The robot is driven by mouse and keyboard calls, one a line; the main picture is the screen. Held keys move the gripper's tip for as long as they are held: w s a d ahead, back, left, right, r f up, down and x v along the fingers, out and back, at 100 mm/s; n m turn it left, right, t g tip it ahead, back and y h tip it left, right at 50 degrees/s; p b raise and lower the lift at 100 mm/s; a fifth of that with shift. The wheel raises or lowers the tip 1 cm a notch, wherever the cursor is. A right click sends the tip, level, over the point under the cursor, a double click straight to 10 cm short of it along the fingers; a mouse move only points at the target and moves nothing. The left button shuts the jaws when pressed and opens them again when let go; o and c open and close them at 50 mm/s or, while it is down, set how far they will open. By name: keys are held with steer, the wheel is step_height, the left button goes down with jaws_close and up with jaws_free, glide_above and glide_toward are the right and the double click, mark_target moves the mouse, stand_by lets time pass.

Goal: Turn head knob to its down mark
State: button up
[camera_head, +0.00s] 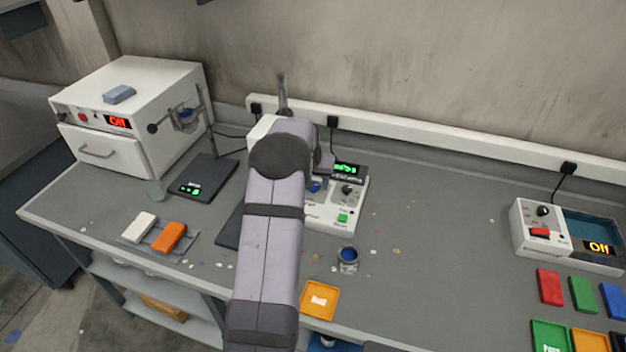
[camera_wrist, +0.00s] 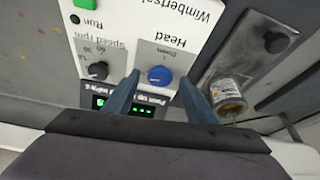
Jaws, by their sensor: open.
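The head knob (camera_wrist: 160,76) is a round blue knob on the white mill panel (camera_wrist: 130,30), beside the printed words "Head" and "Down". Its pointer direction is too small to make out. In the wrist view my gripper (camera_wrist: 160,82) is open, with one blue-grey finger on each side of the knob. I cannot tell whether either finger touches it. In the head view the blue knob (camera_head: 316,186) shows just right of my arm, which hides much of the mill (camera_head: 325,218).
A black speed knob (camera_wrist: 98,70) and green run button (camera_wrist: 92,12) share the panel. A metal cup (camera_wrist: 228,95) stands beside it. A blue paint pot (camera_head: 348,262) and an orange tray (camera_head: 320,300) stand in front.

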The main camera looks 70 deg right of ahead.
steer(key=shift+d+f, duration=0.1)
steer(key=shift+f, duration=0.1)
steer(key=c, duration=1)
steer(key=shift+c, duration=0.2)
steer(key=shift+f+b, duration=0.1)
steer(key=shift+b, duration=0.2)
steer(key=shift+w+f+m+g+b, duration=0.15)
steer(key=shift+m+g+b, duration=0.35)
steer(key=shift+m+b, duration=0.5)
steer(key=shift+r+m+g+b, duration=0.2)
steer(key=shift+m+g+b, duration=0.2)
steer(key=shift+m+b, duration=0.55)
steer(key=shift+m, duration=0.25)
